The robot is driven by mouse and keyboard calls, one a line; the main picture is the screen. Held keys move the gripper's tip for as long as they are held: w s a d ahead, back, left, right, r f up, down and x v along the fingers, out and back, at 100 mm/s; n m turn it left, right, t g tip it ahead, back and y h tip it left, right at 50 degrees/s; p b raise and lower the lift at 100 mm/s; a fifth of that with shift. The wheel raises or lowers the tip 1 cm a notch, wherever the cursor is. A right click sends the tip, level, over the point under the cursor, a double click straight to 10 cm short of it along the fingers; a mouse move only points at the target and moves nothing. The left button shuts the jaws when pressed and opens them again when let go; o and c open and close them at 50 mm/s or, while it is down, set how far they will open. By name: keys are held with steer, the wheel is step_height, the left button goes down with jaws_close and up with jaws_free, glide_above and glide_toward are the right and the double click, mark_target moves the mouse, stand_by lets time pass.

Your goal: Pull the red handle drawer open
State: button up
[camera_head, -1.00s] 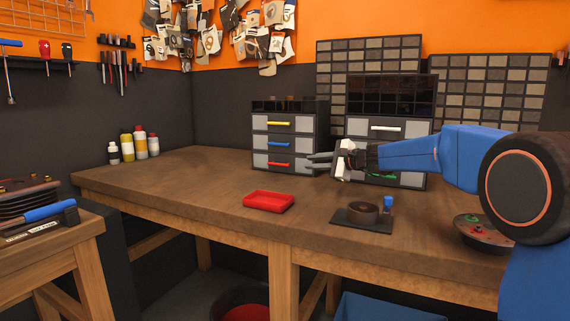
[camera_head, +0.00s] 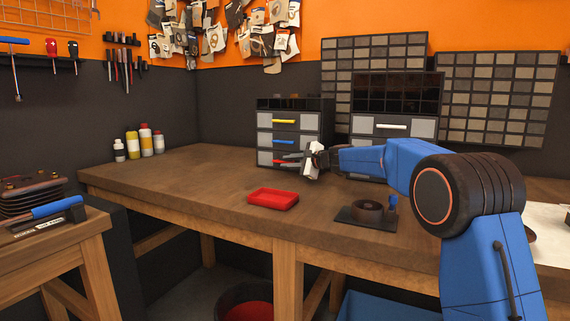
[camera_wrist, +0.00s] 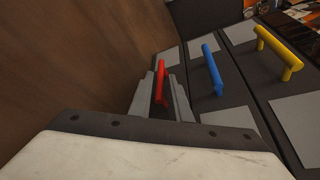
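The left drawer unit (camera_head: 264,137) stands at the back of the workbench, with yellow, blue and red handles from top to bottom. The red handle (camera_wrist: 160,82) is on the lowest drawer, which looks closed; in the head view it shows just left of my fingertips (camera_head: 279,161). In the wrist view my gripper (camera_wrist: 161,92) is open, its two grey fingers on either side of the red handle. I cannot tell whether they touch it. The blue handle (camera_wrist: 212,70) and the yellow handle (camera_wrist: 279,53) lie to the right in that view.
A red tray (camera_head: 273,198) lies in front on the workbench (camera_head: 190,185). A black stand with a round part (camera_head: 367,212) is to its right. A second drawer unit (camera_head: 424,128) stands beside the first, partly behind my arm. Bottles stand at the back left.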

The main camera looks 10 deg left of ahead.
steer(key=shift+x, duration=1.1)
jaws_close()
steer(key=s+a, duration=0.1)
steer(key=s, duration=0.2)
steer(key=s+a, duration=0.1)
steer(key=s, duration=0.3)
steer(key=s+a, duration=0.2)
steer(key=s, duration=0.2)
jaws_free()
steer(key=shift+d, duration=0.1)
